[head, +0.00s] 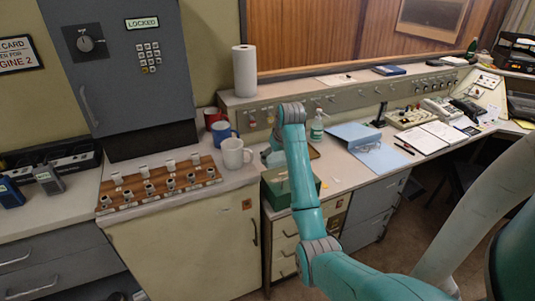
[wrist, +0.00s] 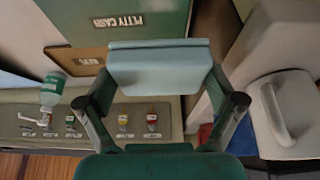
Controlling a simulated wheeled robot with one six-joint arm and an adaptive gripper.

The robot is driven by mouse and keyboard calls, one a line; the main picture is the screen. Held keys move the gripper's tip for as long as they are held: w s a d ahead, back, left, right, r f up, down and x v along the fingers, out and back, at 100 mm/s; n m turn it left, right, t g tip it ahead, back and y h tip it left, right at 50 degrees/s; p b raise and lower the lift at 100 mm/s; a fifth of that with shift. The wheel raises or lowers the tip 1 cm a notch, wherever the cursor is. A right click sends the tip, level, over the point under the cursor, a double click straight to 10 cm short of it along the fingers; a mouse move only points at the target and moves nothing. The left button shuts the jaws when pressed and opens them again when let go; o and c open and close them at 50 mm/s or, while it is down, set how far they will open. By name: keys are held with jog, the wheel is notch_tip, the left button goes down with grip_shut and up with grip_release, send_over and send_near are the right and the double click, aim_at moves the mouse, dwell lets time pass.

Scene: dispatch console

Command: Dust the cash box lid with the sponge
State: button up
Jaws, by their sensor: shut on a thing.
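The green cash box (head: 276,196) stands on the counter in the head view, partly behind my arm. Its green lid, marked PETTY CASH (wrist: 125,18), fills the top of the wrist view. My gripper (wrist: 160,78) is shut on a pale blue sponge (wrist: 158,68), with one finger at each end of it. The sponge is close to the lid's edge in the wrist view, but I cannot tell whether they touch. In the head view my arm hides most of the gripper and the sponge.
A wooden board marked KEYS (wrist: 78,60) and a bottle (head: 317,126) are nearby. Blue folders (head: 358,135) lie to the right.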

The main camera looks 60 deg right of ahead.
send_over(274, 177)
jog(key=s, duration=0.1)
jog(key=shift+a+f, duration=0.2)
jog(key=shift+f, duration=1.3)
jog(key=shift+a+f, duration=0.2)
jog(key=shift+f, duration=1.25)
jog(key=shift+f, duration=0.95)
jog(key=shift+s, duration=0.1)
jog(key=shift+s+a+f, duration=0.1)
jog(key=shift+s+a, duration=0.35)
jog(key=shift+s, duration=0.3)
jog(key=shift+s+a, duration=0.45)
jog(key=shift+s, duration=0.25)
jog(key=shift+s+a, duration=0.1)
jog(key=shift+s, duration=0.05)
jog(key=shift+c, duration=0.9)
jog(key=shift+w+d+r, duration=0.2)
jog(key=shift+w+d, duration=0.1)
jog(key=shift+w, duration=0.15)
jog(key=shift+w+d+r, duration=0.1)
jog(key=shift+w+d, duration=0.25)
jog(key=shift+w, duration=0.25)
jog(key=shift+w+d, duration=0.3)
jog(key=shift+w, duration=0.3)
jog(key=shift+r, duration=0.1)
